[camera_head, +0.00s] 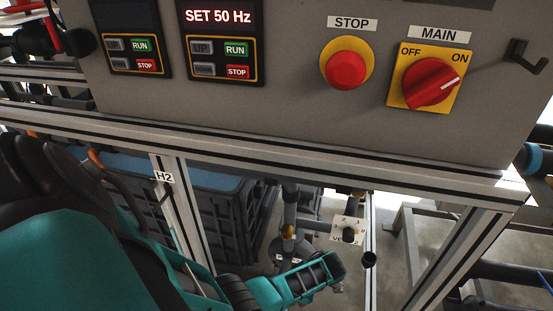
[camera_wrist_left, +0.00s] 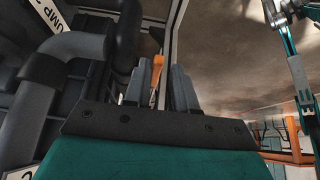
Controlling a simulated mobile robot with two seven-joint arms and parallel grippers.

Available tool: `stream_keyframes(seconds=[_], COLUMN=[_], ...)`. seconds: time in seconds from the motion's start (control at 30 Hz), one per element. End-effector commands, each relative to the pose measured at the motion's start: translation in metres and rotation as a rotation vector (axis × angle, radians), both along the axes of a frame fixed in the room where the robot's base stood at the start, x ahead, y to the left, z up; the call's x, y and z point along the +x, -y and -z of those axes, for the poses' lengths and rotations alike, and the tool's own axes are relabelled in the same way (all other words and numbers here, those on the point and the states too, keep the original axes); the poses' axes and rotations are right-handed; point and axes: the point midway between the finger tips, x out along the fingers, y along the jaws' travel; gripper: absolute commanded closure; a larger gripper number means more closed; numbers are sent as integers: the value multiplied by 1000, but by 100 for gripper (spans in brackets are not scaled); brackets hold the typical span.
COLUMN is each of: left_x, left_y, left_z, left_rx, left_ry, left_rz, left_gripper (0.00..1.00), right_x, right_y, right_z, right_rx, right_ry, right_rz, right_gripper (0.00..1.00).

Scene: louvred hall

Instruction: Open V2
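No label reading V2 is legible in either view. In the left wrist view an orange lever (camera_wrist_left: 157,68) stands between the two grey fingers of my left gripper (camera_wrist_left: 168,82). The fingers are apart, and the lever is nearer the left finger; I cannot tell whether it touches. In the head view my left arm (camera_head: 290,285) reaches in low from the left, under the panel, and its fingers cannot be made out. A small yellow-orange part (camera_head: 288,231) shows on the pipework near it. My right gripper is not seen.
A grey panel (camera_head: 290,110) with a red STOP button (camera_head: 346,70) and a red MAIN switch (camera_head: 430,82) hangs above an aluminium frame rail (camera_head: 300,160). A pale plate with a black knob (camera_head: 348,234) is beyond my left arm. A grey pipe (camera_wrist_left: 35,105) runs left of the fingers.

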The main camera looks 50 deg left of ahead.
Motion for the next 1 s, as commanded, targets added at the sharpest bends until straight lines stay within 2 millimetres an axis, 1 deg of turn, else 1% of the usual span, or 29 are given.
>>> stream_keyframes(seconds=[0.03,0.1,0.2,0.33,0.77,0.87,0.97,1.0], left_x=[4,7,11,14,14,13,12,12], left_y=[6,12,18,23,24,24,27,30], left_z=[-15,-26,-38,-46,-47,-42,-36,-33], left_rx=[-2,-2,-1,-1,-7,-42,-113,-147], left_ry=[3,0,1,0,0,7,27,41], left_rz=[0,-1,-1,-1,12,85,252,346], left_gripper=[74,74,74,74,74,74,74,74], right_x=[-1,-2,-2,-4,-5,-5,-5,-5], right_y=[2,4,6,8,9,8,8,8], right_z=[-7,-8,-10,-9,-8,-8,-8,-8], right_rx=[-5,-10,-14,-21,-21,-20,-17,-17], right_ry=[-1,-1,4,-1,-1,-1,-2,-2], right_rz=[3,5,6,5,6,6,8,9], right_gripper=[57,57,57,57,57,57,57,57])
